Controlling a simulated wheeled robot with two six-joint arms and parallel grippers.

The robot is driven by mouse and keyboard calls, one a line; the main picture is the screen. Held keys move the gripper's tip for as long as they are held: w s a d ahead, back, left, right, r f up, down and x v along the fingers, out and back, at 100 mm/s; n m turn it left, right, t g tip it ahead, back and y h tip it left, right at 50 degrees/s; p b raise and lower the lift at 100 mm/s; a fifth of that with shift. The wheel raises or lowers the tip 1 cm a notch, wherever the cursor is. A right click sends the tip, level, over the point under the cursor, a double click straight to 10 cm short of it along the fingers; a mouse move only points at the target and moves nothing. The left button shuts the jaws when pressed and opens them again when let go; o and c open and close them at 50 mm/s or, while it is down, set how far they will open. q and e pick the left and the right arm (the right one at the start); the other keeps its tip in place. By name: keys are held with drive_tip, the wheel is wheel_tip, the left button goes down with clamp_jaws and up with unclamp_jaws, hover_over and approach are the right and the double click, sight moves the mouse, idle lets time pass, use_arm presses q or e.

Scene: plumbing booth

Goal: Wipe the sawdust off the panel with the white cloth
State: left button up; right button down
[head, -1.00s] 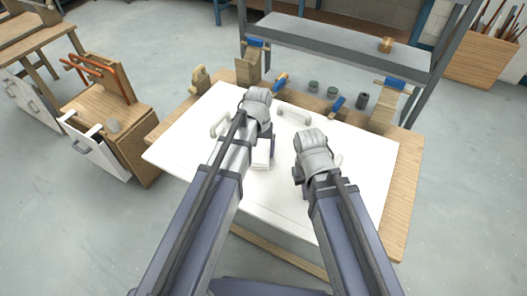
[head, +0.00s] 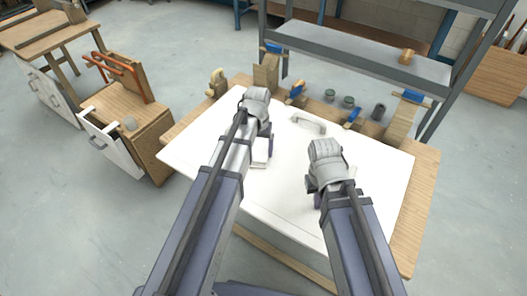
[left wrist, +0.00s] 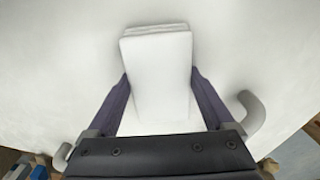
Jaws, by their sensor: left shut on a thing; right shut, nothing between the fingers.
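The white panel (head: 290,205) lies flat on a wooden bench. My left gripper (head: 263,152) is over the left part of the panel, shut on the folded white cloth (head: 260,160). In the left wrist view the cloth (left wrist: 158,75) is a pale block between the two dark fingers, low over or on the panel; I cannot tell whether it touches. My right gripper (head: 317,200) is shut and empty above the panel's right half, mostly hidden by its wrist. I cannot make out sawdust on the visible white surface.
A pale handle (head: 309,122) stands up near the panel's far edge. Clamps, wooden blocks (head: 265,75) and small jars (head: 348,101) line the bench's far side. A grey shelf (head: 360,60) stands behind. A wooden cabinet (head: 130,118) is at the left.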

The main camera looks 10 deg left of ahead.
sight(288, 165)
use_arm(q)
drive_tip(key=shift+w+d, duration=0.3)
drive_tip(key=shift+w, duration=0.65)
drive_tip(key=shift+s+d, duration=0.1)
drive_tip(key=shift+d, duration=0.05)
drive_tip(key=shift+s+d, duration=0.3)
drive_tip(key=shift+d, duration=0.45)
drive_tip(key=shift+s+d, duration=0.25)
drive_tip(key=shift+d, duration=0.5)
drive_tip(key=shift+s+d+f, duration=0.1)
drive_tip(key=shift+s+d, duration=0.25)
drive_tip(key=shift+d, duration=0.5)
drive_tip(key=shift+s+d, duration=0.3)
drive_tip(key=shift+d, duration=0.55)
use_arm(e)
drive_tip(key=shift+f, duration=0.1)
use_arm(q)
drive_tip(key=shift+d, duration=0.1)
drive_tip(key=shift+s+d, duration=0.3)
drive_tip(key=shift+d, duration=0.5)
drive_tip(key=shift+s+d, duration=0.25)
drive_tip(key=shift+d, duration=0.55)
